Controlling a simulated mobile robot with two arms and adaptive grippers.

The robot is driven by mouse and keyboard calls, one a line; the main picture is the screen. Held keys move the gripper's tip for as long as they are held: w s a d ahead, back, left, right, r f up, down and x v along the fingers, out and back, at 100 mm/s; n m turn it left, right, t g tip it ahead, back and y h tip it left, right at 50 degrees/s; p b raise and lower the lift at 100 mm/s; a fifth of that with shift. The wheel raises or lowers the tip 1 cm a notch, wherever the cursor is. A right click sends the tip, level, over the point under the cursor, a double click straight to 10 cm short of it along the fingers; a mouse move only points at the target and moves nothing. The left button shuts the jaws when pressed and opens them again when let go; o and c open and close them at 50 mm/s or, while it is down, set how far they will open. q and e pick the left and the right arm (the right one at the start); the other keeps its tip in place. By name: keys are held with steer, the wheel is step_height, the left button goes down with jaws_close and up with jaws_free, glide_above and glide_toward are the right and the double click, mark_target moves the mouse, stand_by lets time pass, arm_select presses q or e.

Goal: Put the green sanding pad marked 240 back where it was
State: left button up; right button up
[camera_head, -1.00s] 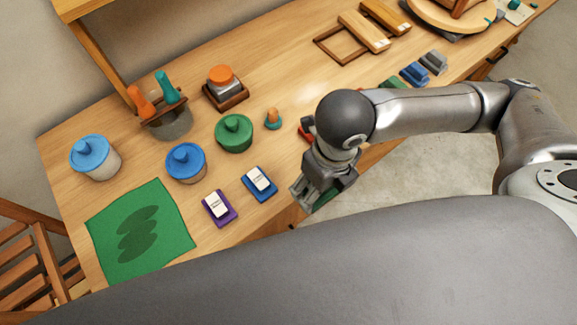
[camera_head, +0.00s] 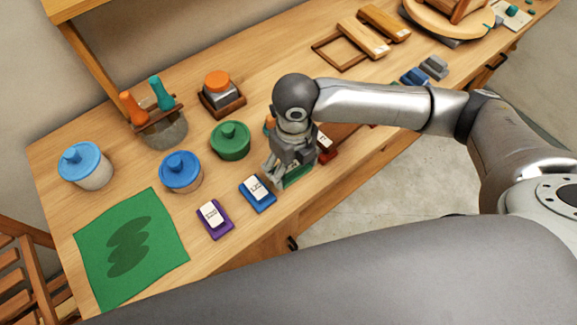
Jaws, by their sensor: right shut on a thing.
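The green sanding pad (camera_head: 297,176) is in my right gripper (camera_head: 280,178), at the front of the bench just right of the blue pad (camera_head: 258,194). The gripper is shut on it and hides much of it; its mark is too small to read for sure. I cannot tell whether the pad touches the bench top. A red pad (camera_head: 327,155) sits just to the right, partly behind my gripper. A purple pad (camera_head: 215,220) lies left of the blue one. My left gripper is not in view.
Behind stand a green-lidded pot (camera_head: 230,141), a blue-lidded pot (camera_head: 181,172) and another blue-lidded pot (camera_head: 86,166). A green cloth (camera_head: 130,245) lies at the left. Small blue and grey blocks (camera_head: 424,73) lie beyond my right arm. The bench's front edge is close.

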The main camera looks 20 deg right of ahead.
mark_target(289, 170)
steer(key=shift+w+a+f, duration=0.15)
steer(key=shift+w+f, duration=0.5)
steer(key=shift+f, duration=0.1)
step_height(289, 170, down, 3)
steer(key=shift+p, duration=0.7)
steer(key=shift+f, duration=0.1)
steer(key=shift+f, duration=0.1)
steer(key=o, duration=1)
step_height(289, 170, up, 12)
steer(key=shift+r+b, duration=0.15)
steer(key=shift+b, duration=0.85)
